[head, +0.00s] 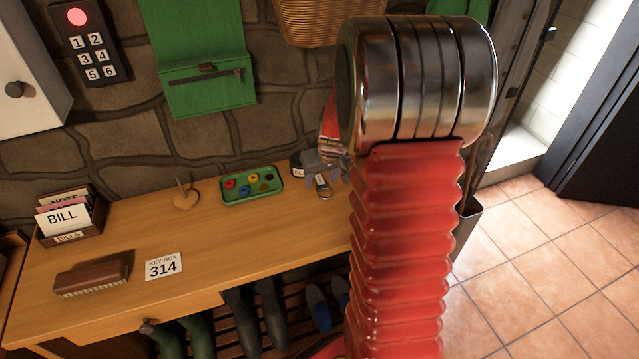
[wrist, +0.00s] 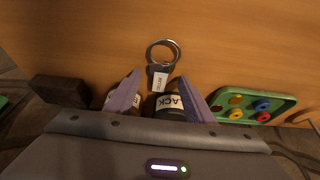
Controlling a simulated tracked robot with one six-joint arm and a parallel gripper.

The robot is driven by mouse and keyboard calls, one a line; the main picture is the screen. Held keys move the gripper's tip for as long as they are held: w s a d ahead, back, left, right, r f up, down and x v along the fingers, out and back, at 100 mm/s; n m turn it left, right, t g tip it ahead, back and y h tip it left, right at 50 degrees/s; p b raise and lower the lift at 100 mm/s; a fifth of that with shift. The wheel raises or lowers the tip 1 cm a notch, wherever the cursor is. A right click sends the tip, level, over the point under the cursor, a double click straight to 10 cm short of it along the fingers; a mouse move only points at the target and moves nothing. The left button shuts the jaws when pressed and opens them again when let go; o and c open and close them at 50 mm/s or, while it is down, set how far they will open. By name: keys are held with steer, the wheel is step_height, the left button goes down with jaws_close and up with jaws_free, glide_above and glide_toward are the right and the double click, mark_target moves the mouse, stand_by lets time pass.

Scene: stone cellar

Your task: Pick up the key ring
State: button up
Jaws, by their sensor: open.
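The key ring (wrist: 163,46) is a metal loop with a dark fob bearing a white label. It lies on the wooden bench top. In the wrist view the loop is just beyond my fingertips and the fob lies between them. In the head view the key ring (head: 324,190) shows partly at my fingers, near the bench's right end. My gripper (wrist: 160,77) is open and empty, its two purple-grey fingers either side of the fob. In the head view my gripper (head: 328,177) is partly hidden by my arm. I cannot tell whether the fingers touch anything.
Close by are a dark tin (wrist: 170,103) labelled "...ACK" and a green tray (head: 252,198) of coloured discs. The bench also holds a brush (head: 92,278), a number card (head: 164,266) and a bills box (head: 70,238). A stone wall stands behind; the bench's middle is clear.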

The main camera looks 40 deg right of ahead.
mark_target(321, 183)
stand_by(0.4)
steer(key=c, duration=1.1)
steer(key=shift+r, duration=0.1)
step_height(321, 183, up, 10)
steer(key=shift+f, duration=0.1)
stand_by(0.5)
